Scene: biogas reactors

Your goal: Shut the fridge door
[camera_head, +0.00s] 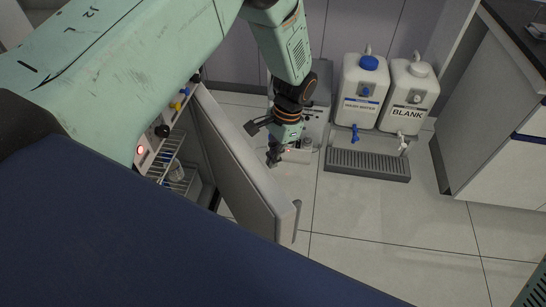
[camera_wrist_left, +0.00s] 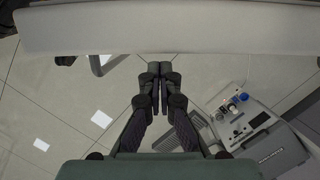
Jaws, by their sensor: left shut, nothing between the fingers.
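The fridge door (camera_head: 240,165) is a thick light grey panel standing open at an angle. A bar handle (camera_head: 296,222) shows at its near end. The fridge's inside shows on the left, with wire shelves (camera_head: 178,178). My left gripper (camera_head: 272,160) is beside the outer face of the door, to its right, with closed, empty fingers. In the left wrist view, my left gripper (camera_wrist_left: 160,76) points at a pale panel edge (camera_wrist_left: 160,28), which looks like the door; a small gap seems to separate them. My right gripper is not in view.
A wash water canister (camera_head: 362,90) and a blank canister (camera_head: 408,97) stand at the back, behind a grated drip tray (camera_head: 368,163). A small device (camera_head: 300,150) stands behind my left gripper. A cabinet (camera_head: 500,130) is at right. The tiled floor (camera_head: 390,225) is clear.

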